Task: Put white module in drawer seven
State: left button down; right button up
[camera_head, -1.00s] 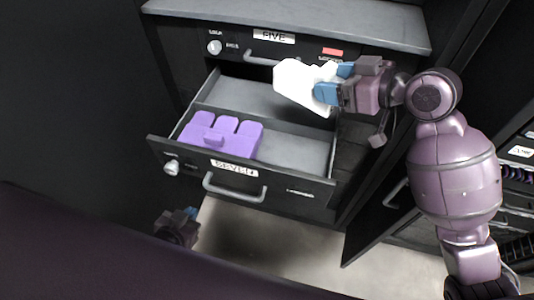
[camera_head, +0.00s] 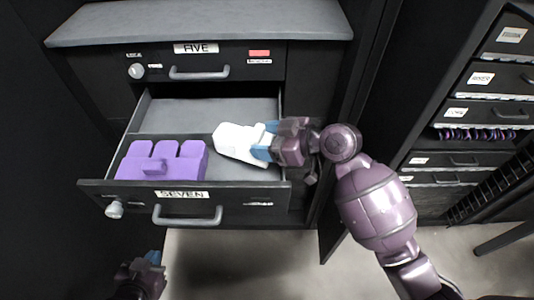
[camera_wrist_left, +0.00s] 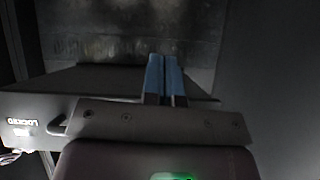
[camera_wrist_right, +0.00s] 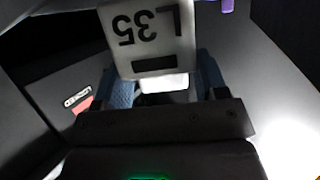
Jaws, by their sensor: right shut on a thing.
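The white module (camera_head: 240,143) is held by my right gripper (camera_head: 265,146), which is shut on it. In the right wrist view the module (camera_wrist_right: 150,35) shows an upside-down "L35" label between the blue fingertips. The module is over or inside the right part of the open drawer labelled SEVEN (camera_head: 235,192); whether it touches the drawer floor I cannot tell. My left gripper (camera_head: 153,259) is below and in front of the drawer, at the lower left. In the left wrist view its blue fingers (camera_wrist_left: 165,80) are together with nothing between them.
A purple module (camera_head: 165,162) fills the left part of drawer seven. The drawer labelled FIVE (camera_head: 200,62) above is shut, under a grey top (camera_head: 200,20). Another cabinet with drawers (camera_head: 470,140) stands at the right. The drawer's back middle is clear.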

notch_tip(320, 180, down, 4)
jog(key=shift+f+b, duration=0.2)
jog(key=shift+b, duration=0.2)
jog(key=shift+f, duration=0.55)
jog(key=o, duration=0.9)
jog(key=shift+o, duration=0.7)
